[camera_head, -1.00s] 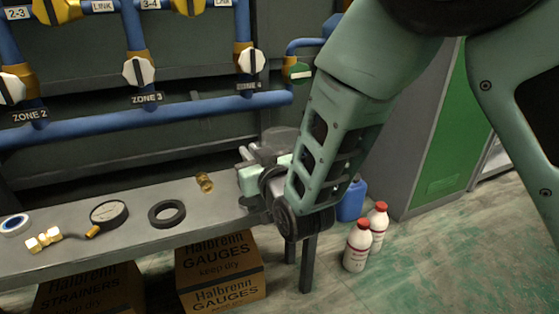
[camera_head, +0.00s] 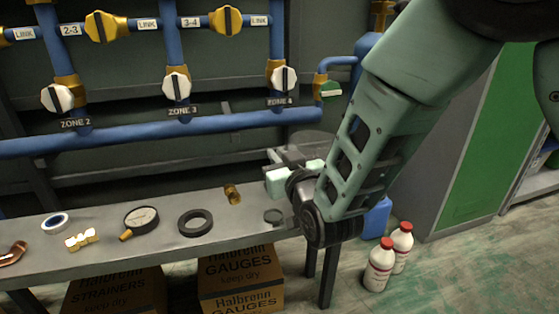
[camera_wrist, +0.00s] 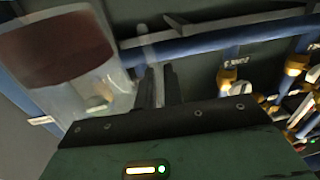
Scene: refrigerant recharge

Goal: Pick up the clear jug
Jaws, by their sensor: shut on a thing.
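The clear jug (camera_wrist: 75,60) fills the left of the wrist view, see-through and tilted in the picture, with dark red-brown matter in one end. My gripper (camera_wrist: 158,82) has its two dark fingers close together on a pale strip at the jug's side, which looks like its handle. In the head view my gripper (camera_head: 284,174) is above the right end of the bench. A greyish shape behind it may be the jug, mostly hidden by my arm.
Blue pipes (camera_head: 200,122) run behind. Boxes (camera_head: 240,275) are below; white bottles (camera_head: 379,264) stand on the floor at right.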

